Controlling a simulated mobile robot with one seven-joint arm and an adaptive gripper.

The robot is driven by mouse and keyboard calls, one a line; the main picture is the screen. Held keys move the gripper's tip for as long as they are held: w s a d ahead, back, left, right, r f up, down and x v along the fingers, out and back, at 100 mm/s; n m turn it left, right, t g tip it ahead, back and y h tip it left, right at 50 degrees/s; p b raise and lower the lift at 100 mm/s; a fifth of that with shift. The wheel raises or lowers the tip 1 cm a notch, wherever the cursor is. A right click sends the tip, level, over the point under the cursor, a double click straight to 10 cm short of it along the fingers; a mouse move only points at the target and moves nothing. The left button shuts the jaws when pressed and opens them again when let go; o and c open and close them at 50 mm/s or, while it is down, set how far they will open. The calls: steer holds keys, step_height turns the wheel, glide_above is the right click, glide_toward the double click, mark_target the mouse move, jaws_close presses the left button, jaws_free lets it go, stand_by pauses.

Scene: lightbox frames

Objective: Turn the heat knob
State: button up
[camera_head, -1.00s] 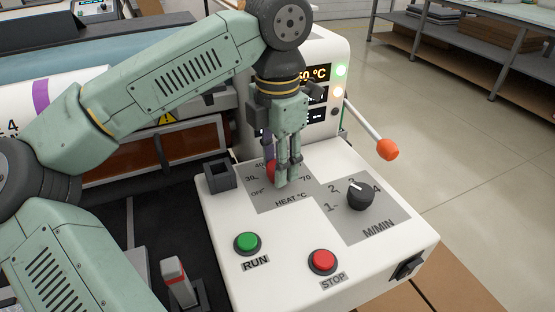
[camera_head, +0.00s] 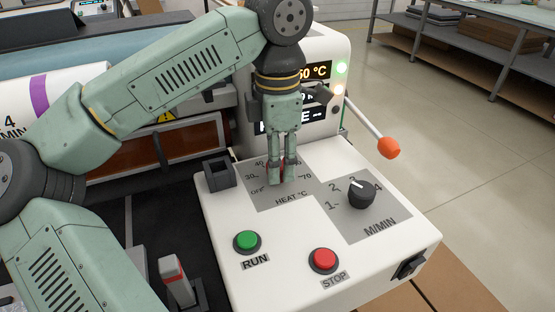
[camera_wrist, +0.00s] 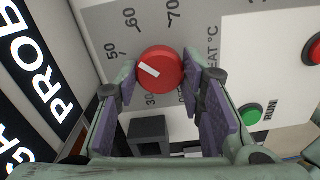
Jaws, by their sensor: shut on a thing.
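The red heat knob (camera_wrist: 165,62) stands on a grey dial plate with printed temperature numbers. Its white mark points toward the 50 side in the wrist view; the 40 is hidden there by a finger. My gripper (camera_head: 282,173) reaches down from above, with one finger on each side of the knob, and is shut on it. In the head view only a little red of the knob (camera_head: 282,168) shows between the fingers. The plate (camera_head: 262,196) reads HEAT °C.
The black M/MIN knob (camera_head: 362,195) is to the right. The green RUN button (camera_head: 247,242) and red STOP button (camera_head: 323,261) are in front. A dark square block (camera_head: 220,173) stands close on the left. The display panel (camera_head: 318,75) rises behind.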

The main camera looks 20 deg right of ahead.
steer(key=shift+m, duration=2.2)
steer(key=o, duration=1.1)
steer(key=shift+o, duration=0.2)
steer(key=shift+r, duration=0.1)
step_height(320, 180, up, 12)
